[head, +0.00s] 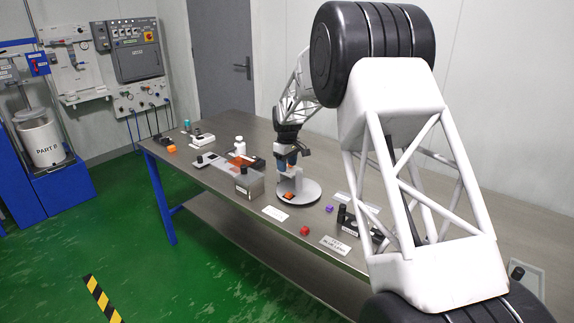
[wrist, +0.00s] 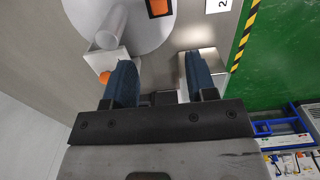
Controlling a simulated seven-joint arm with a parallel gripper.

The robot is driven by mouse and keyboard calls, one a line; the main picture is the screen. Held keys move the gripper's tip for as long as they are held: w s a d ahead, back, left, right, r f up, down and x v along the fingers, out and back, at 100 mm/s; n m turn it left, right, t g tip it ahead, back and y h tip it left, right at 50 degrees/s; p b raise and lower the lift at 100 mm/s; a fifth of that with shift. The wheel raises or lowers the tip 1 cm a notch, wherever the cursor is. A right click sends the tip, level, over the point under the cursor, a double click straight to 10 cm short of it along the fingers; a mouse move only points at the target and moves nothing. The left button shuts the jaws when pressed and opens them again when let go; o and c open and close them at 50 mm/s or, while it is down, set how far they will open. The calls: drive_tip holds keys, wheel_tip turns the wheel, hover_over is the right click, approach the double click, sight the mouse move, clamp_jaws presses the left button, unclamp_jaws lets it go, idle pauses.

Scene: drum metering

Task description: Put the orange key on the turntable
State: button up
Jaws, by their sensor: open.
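The turntable (head: 311,189) is a round grey disc on the steel table; it also shows in the wrist view (wrist: 150,42). A flat orange piece with a dark edge (head: 288,195) lies on its near part; it looks like the orange key, and the top of the wrist view shows it in part (wrist: 158,7). A pale cylinder (wrist: 112,24) stands on or over the disc. My gripper (head: 287,164) is above the turntable's left part, pointing down. In the wrist view its blue fingers (wrist: 159,75) are apart with nothing clearly held between them.
A metal block (head: 249,184) stands just left of the turntable. A white bottle (head: 239,146), an orange cube (head: 171,148) and small fixtures are further left. A red knob (head: 304,231), a purple cube (head: 329,208) and a black fixture (head: 348,219) are to the right.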

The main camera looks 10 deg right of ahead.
idle(0.4)
drive_tip(key=s+d+r+m, duration=0.1)
drive_tip(key=s+d+r, duration=0.1)
drive_tip(key=s+r, duration=0.55)
drive_tip(key=s+d+r+m+t, duration=0.15)
drive_tip(key=s+r, duration=0.25)
drive_tip(key=s, duration=0.7)
drive_tip(key=s+d+r+m, duration=0.2)
drive_tip(key=s+r, duration=0.4)
drive_tip(key=s, duration=0.3)
drive_tip(key=s+d+f+m, duration=0.1)
drive_tip(key=s+m, duration=0.1)
drive_tip(key=s, duration=1.5)
drive_tip(key=s+d+f+m+t, duration=0.1)
drive_tip(key=s+m, duration=0.1)
drive_tip(key=s, duration=1.6)
drive_tip(key=shift+s+d+f+m, duration=0.2)
drive_tip(key=shift+s+d+m, duration=0.15)
drive_tip(key=shift+o, duration=0.5)
drive_tip(key=shift+w, duration=0.1)
